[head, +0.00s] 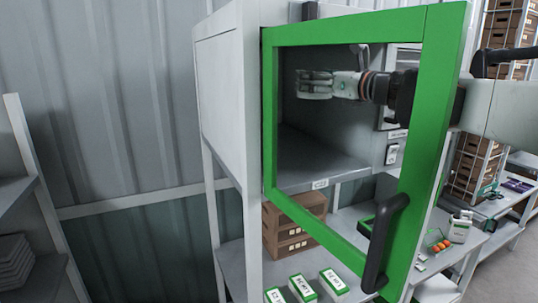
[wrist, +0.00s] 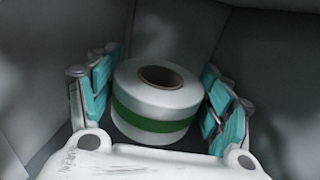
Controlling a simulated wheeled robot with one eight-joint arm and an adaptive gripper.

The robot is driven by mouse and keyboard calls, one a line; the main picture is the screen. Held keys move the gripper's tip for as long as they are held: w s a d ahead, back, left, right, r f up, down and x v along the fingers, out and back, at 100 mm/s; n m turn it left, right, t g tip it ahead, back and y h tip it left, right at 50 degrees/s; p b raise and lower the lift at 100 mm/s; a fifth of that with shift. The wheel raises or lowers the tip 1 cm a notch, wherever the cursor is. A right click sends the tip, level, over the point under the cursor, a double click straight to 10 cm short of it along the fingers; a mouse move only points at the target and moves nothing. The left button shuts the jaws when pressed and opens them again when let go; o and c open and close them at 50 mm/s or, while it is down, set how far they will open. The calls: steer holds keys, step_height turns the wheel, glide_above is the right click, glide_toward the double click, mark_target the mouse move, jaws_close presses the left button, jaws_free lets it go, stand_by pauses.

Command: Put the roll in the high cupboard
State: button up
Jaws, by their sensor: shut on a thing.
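The roll (wrist: 155,103) is white with a green band and a brown core hole. In the wrist view it is between the teal-padded fingers of my gripper (wrist: 160,82), which is shut on it. In the head view, the roll and gripper (head: 318,84) show small and pale through the door's window, inside the upper part of the high cupboard (head: 232,100), above its floor (head: 318,172). The cupboard's green-framed door (head: 437,95) stands open, with a dark handle (head: 384,240). My arm reaches in from the right, behind the door.
Below the cupboard, a bench holds brown boxes (head: 283,228) and several small white-and-green boxes (head: 302,287). A shelf unit (head: 30,185) stands at the left. Racks of brown cartons (head: 508,25) stand at the far right. The cupboard floor looks bare.

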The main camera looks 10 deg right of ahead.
step_height(320, 180, down, 20)
steer(key=shift+r+p, duration=0.25)
steer(key=shift+p, duration=0.1)
steer(key=shift+f, duration=0.1)
steer(key=o, duration=1.3)
